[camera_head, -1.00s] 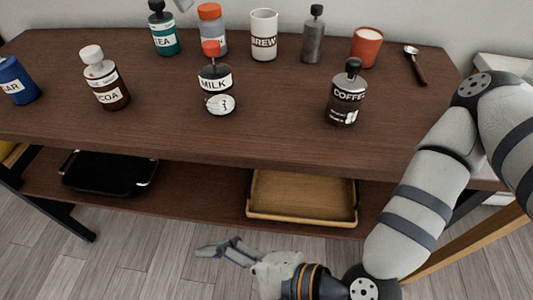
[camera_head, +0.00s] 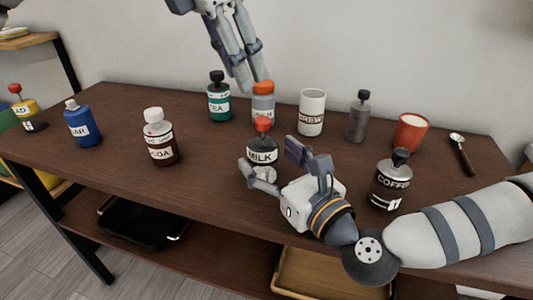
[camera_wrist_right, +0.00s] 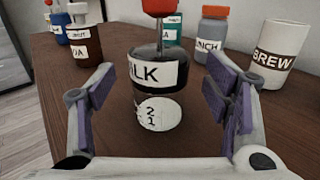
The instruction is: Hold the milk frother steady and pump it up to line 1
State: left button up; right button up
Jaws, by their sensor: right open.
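The milk frother (camera_head: 262,155) is a dark jar with a MILK label, a thin metal rod and a red knob (camera_head: 263,124) on top. It stands upright on the brown table. In the right wrist view the frother (camera_wrist_right: 158,75) sits between my open fingers, with a round white patch marked 1 and 2; the knob's top is cut off. My right gripper (camera_head: 278,163) is open, one finger on each side of the frother's front, holding nothing. My left gripper (camera_head: 253,83) points down behind the frother, by the orange-lidded jar; its finger gap is unclear.
The orange-lidded jar (camera_head: 263,105), green TEA bottle (camera_head: 219,98) and BREW cup (camera_head: 311,113) stand behind the frother. The COCOA bottle (camera_head: 160,140) is left, the COFFEE bottle (camera_head: 390,182) right, near my right arm. The tabletop between the COCOA bottle and frother is clear.

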jog(key=shift+x, duration=1.45)
jog(key=shift+c, duration=0.2)
jog(key=c, duration=1.3)
